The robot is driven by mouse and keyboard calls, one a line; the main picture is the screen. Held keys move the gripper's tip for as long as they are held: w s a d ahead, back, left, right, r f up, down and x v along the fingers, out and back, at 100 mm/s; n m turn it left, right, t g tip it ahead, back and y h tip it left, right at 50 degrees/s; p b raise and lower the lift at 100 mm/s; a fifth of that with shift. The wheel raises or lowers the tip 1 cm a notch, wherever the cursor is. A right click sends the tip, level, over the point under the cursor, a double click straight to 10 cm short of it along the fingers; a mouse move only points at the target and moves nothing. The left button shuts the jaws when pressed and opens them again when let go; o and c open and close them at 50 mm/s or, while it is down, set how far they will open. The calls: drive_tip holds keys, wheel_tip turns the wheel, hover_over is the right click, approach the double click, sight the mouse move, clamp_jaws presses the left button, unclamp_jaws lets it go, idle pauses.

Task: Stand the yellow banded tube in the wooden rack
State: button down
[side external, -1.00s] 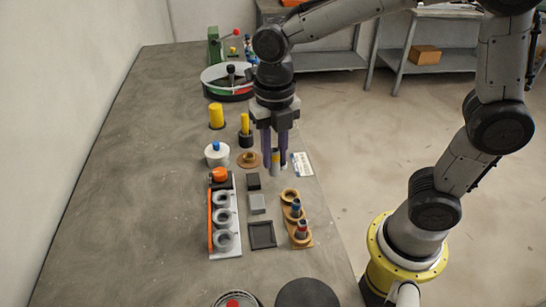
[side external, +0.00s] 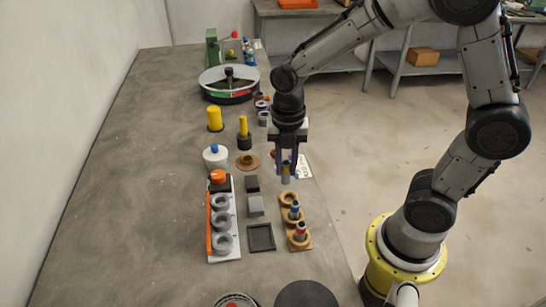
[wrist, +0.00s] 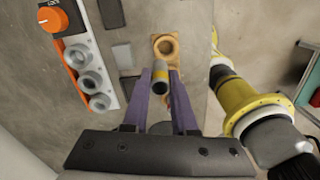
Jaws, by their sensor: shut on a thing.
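The yellow banded tube (side external: 287,179), grey with a yellow band, is held between the fingers of my gripper (side external: 287,171). It is roughly upright and above the table, near the far end of the wooden rack (side external: 305,242). In the wrist view the tube (wrist: 160,73) shows between the purple fingers. The rack's far socket (wrist: 165,47) shows empty just beyond the tube. A blue banded tube (side external: 295,208) stands in the middle of the rack and a red banded tube (side external: 300,231) at the near end. The tube and fingers hide much of the rack in the wrist view.
Left of the rack are a dark square tray (side external: 261,237) and grey blocks (side external: 255,206). Further left is a white fixture with grey rings (side external: 223,222) and an orange knob (side external: 217,176). A yellow peg in a dark base (side external: 244,138) stands behind. The table's right edge is close to the rack.

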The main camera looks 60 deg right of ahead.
drive_tip(key=shift+s+d+f, duration=0.1)
drive_tip(key=shift+d+f, duration=0.15)
drive_tip(key=shift+f, duration=0.7)
drive_tip(key=shift+s+d+f, duration=0.1)
drive_tip(key=shift+d+f, duration=0.1)
drive_tip(key=shift+f, duration=0.7)
drive_tip(key=shift+d+f, duration=0.25)
drive_tip(key=shift+f, duration=0.7)
drive_tip(key=shift+f, duration=0.25)
drive_tip(key=shift+f, duration=0.95)
drive_tip(key=shift+c, duration=2.3)
unclamp_jaws()
drive_tip(key=shift+r, duration=0.15)
